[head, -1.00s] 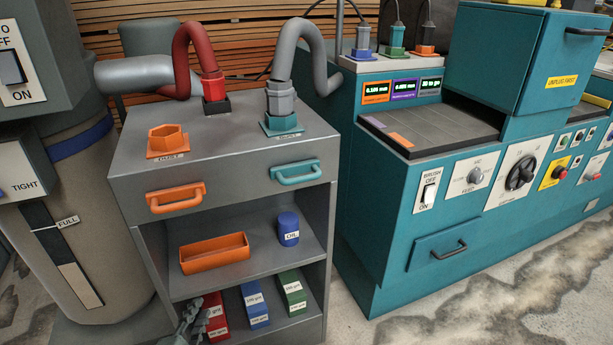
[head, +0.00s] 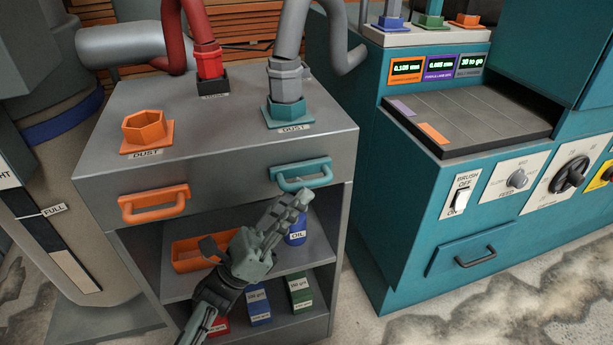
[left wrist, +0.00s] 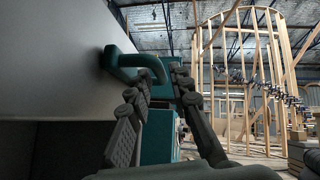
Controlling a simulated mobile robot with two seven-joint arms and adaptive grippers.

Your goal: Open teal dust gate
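The teal dust gate handle (head: 302,182) is on the upper right front of the grey cabinet, below the teal dust port (head: 287,112). Its bar stands out from the panel. My left gripper (head: 291,203) reaches up from below, its fingertips just below and in front of the handle. In the left wrist view, the teal handle (left wrist: 140,62) shows at and beyond the fingertips. There the left gripper (left wrist: 158,85) is open, its fingers on either side of the bar's near end. Whether they touch it cannot be told. My right gripper is out of view.
An orange handle (head: 154,204) is on the same panel's left. The shelves below hold an orange bin (head: 190,253), a blue oil can (head: 297,232) and grit boxes (head: 301,290). A teal machine (head: 400,220) stands close on the right. Grey and red hoses rise above the cabinet top.

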